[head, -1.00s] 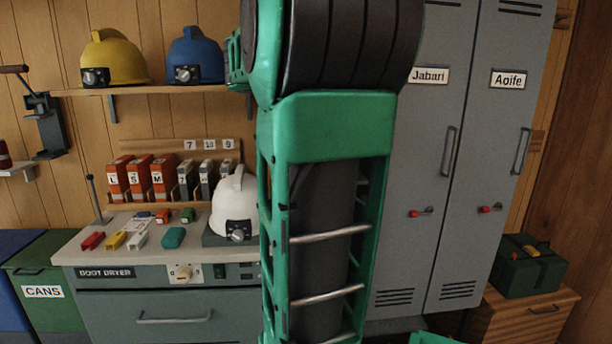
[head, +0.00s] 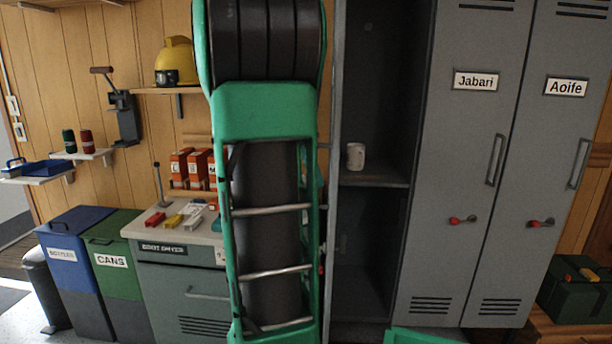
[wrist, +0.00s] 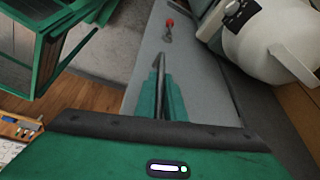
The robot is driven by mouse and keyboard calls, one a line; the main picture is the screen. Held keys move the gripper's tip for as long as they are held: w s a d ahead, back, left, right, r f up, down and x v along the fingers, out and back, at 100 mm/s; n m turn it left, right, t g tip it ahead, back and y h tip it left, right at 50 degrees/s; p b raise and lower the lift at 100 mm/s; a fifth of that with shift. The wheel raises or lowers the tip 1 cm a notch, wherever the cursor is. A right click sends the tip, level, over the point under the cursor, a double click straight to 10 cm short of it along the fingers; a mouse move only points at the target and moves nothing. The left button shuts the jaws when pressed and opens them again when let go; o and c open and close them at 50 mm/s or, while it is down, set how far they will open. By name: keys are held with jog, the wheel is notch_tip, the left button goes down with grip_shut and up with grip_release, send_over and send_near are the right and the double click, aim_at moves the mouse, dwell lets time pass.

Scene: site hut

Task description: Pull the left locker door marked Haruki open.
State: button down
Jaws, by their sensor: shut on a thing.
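The left locker's compartment (head: 372,215) stands open in the head view, left of the Jabari door (head: 470,130). Its grey door (head: 337,120) is swung out and seen nearly edge-on, mostly hidden behind my arm; no Haruki label shows. In the wrist view the door's grey face (wrist: 205,95) fills the middle, with a red latch knob (wrist: 169,23) beyond my fingers. My gripper (wrist: 164,90) is shut on the door handle (wrist: 160,66). In the head view my arm hides the gripper.
A white mug (head: 355,156) sits on the locker's inner shelf. The boot dryer (head: 180,280) and bins (head: 118,256) stand left of my arm. In the wrist view a white helmet (wrist: 270,45) is close to the door. The Aoife door (head: 550,180) is shut.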

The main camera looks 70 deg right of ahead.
jog(key=shift+w+d+r, duration=0.1)
dwell(0.3)
jog(key=c, duration=1.8)
grip_release()
jog(key=shift+c, duration=0.2)
